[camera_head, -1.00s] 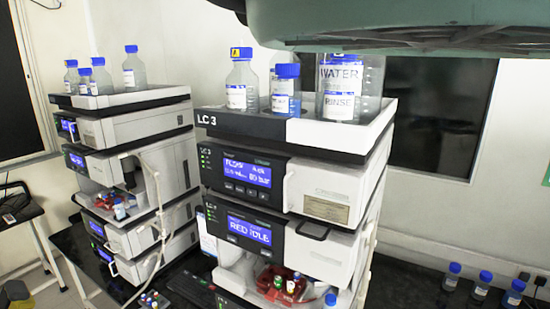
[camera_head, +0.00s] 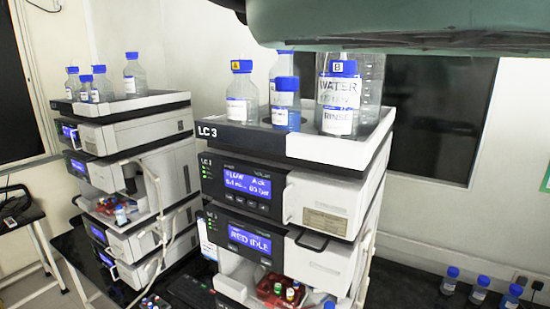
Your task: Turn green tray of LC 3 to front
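The LC 3 column stack (camera_head: 316,210) stands in the middle, with its name on the front edge of its top tray. Its lower display (camera_head: 242,236) reads "RED IDLE". In the open bay below that display, a red tray (camera_head: 265,290) holds several small vials with coloured caps. The bay is cut off by the bottom edge of the view. I see no green tray in LC 3; the rest of the bay's inside is hidden. My gripper is not in view; only a teal part, apparently of my own arm, crosses the top right.
Blue-capped bottles, including a large WATER rinse bottle (camera_head: 337,97), stand on top of LC 3. A second stack (camera_head: 140,130) with bottles stands at the left. Small blue-capped bottles (camera_head: 479,290) stand on the dark bench at the right. A small table (camera_head: 22,218) is at the far left.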

